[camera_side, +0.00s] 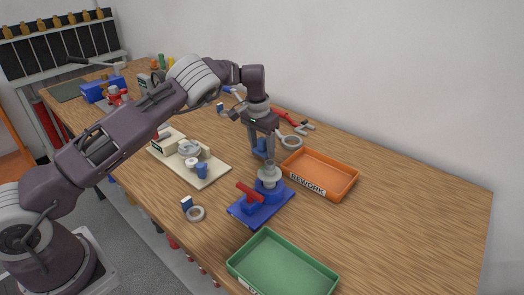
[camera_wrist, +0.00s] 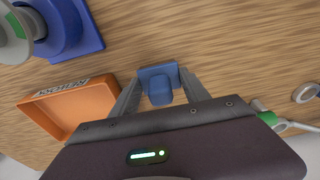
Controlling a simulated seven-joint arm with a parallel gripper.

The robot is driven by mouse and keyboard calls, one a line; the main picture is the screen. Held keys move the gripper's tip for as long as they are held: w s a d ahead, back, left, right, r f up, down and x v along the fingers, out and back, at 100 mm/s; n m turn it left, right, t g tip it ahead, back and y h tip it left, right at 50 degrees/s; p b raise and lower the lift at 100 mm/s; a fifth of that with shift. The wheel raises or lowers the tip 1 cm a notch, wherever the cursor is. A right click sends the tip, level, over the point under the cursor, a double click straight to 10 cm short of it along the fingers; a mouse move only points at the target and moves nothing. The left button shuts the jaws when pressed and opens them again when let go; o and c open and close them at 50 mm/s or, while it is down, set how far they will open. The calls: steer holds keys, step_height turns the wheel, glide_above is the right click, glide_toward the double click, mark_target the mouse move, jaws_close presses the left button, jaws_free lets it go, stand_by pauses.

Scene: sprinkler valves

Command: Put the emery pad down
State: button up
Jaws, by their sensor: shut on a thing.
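The emery pad, a blue block with a rounded grip (camera_wrist: 158,85), sits between the two fingers of my gripper (camera_wrist: 160,92) in the wrist view. In the side view my gripper (camera_side: 263,149) points down with its fingers shut on the blue pad (camera_side: 259,154). It is behind the blue fixture and left of the orange tray. The pad is low over the wood table (camera_side: 400,230); I cannot tell whether it touches the wood. The pad's underside is hidden.
The blue fixture (camera_side: 262,205) with a red handle holds a grey-green valve part (camera_side: 269,173). The orange REWORK tray (camera_side: 320,174) and green tray (camera_side: 281,265) look empty. A cream board (camera_side: 207,174) with parts lies left. The right side is clear.

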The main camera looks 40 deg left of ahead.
steer(key=shift+f, duration=0.75)
steer(key=o, duration=1.5)
steer(key=shift+f, duration=0.1)
steer(key=shift+o, duration=0.2)
